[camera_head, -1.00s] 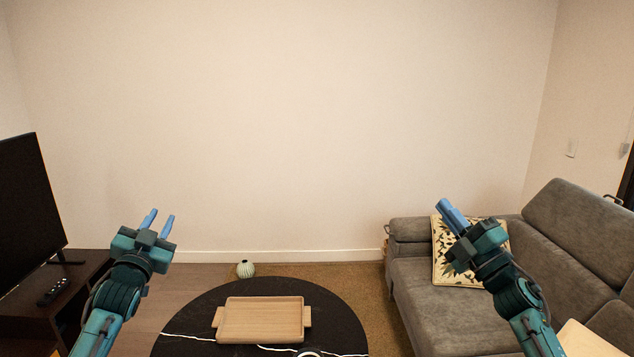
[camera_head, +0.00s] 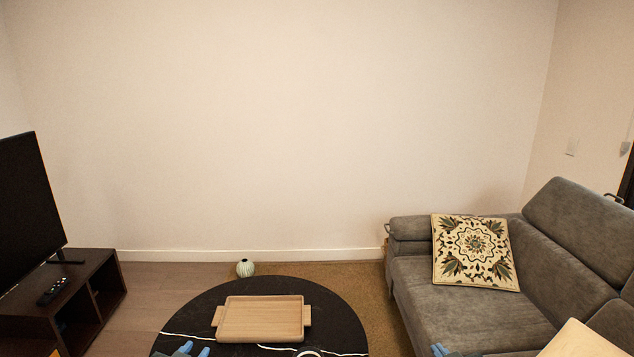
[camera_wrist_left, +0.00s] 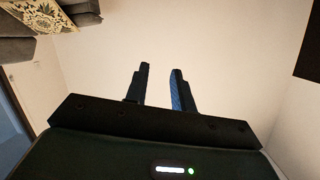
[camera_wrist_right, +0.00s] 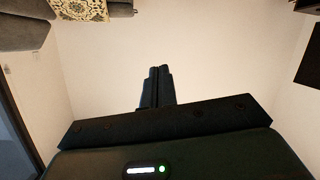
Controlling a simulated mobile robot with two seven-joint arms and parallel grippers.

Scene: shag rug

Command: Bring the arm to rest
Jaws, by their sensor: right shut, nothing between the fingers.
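My left gripper (camera_head: 194,350) shows only as blue fingertips at the bottom edge of the head view, in front of the round table. In the left wrist view its two fingers (camera_wrist_left: 160,69) stand apart with nothing between them. My right gripper (camera_head: 439,350) shows only as blue fingertips at the bottom edge, in front of the sofa. In the right wrist view its fingers (camera_wrist_right: 159,69) are together and hold nothing. The rest of both arms is out of the head view.
A round black table (camera_head: 190,315) bears a wooden tray (camera_head: 261,318). A grey sofa (camera_head: 470,312) with a patterned cushion (camera_head: 474,252) stands at the right. A TV (camera_head: 30,205) stands on a dark cabinet (camera_head: 105,275) at the left. A small vase (camera_head: 245,268) is behind the table.

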